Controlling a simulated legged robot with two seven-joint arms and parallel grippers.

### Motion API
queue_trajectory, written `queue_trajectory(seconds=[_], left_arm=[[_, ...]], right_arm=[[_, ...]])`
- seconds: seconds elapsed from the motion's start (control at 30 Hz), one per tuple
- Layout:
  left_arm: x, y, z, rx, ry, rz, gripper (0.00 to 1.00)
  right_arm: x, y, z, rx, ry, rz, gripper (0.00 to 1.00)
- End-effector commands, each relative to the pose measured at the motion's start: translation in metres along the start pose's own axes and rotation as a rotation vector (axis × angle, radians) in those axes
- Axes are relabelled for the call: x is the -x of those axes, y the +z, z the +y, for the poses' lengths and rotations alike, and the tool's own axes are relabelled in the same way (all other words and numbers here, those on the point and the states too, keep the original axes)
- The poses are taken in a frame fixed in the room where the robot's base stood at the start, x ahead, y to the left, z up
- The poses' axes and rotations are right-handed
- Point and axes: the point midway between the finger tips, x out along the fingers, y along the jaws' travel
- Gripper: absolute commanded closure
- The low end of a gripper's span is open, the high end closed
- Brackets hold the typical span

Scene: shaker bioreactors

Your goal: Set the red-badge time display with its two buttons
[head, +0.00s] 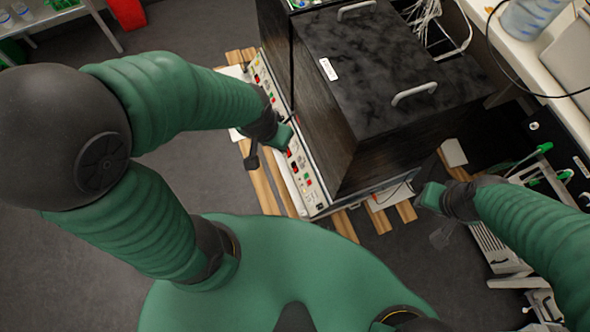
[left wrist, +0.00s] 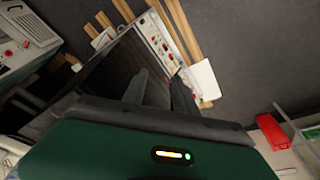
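The shaker's control panel (head: 302,176) is a long pale strip along the front foot of a black cabinet, with small red, green and dark controls. It also shows in the left wrist view (left wrist: 160,38), beyond my fingers. The displays, badges and buttons are too small to tell apart, so I cannot single out the red-badge display. My left gripper (left wrist: 163,80) is open and empty, its two dark fingers apart and pointing toward the panel. In the head view it hangs beside the panel's middle; contact cannot be told. My right gripper (head: 436,200) is right of the cabinet, its fingers unclear.
The black cabinet (head: 365,60) with two grey lid handles stands on a wooden pallet (head: 266,190). A bench (head: 555,85) runs along the right. A red box (left wrist: 272,131) lies right in the wrist view. Grey floor (head: 60,260) is clear at left.

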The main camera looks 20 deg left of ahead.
Motion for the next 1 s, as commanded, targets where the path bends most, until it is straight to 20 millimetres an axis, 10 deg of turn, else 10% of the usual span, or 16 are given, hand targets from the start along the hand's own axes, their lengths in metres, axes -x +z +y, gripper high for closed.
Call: queue_trajectory(seconds=[0.27, 1.0], left_arm=[[0.0, 0.0, 0.0, 0.0, 0.0, 0.0, 1.0], [0.0, 0.0, 0.0, 0.0, 0.0, 0.0, 1.0]], right_arm=[[0.0, 0.0, 0.0, 0.0, 0.0, 0.0, 0.65], [0.0, 0.0, 0.0, 0.0, 0.0, 0.0, 0.65]])
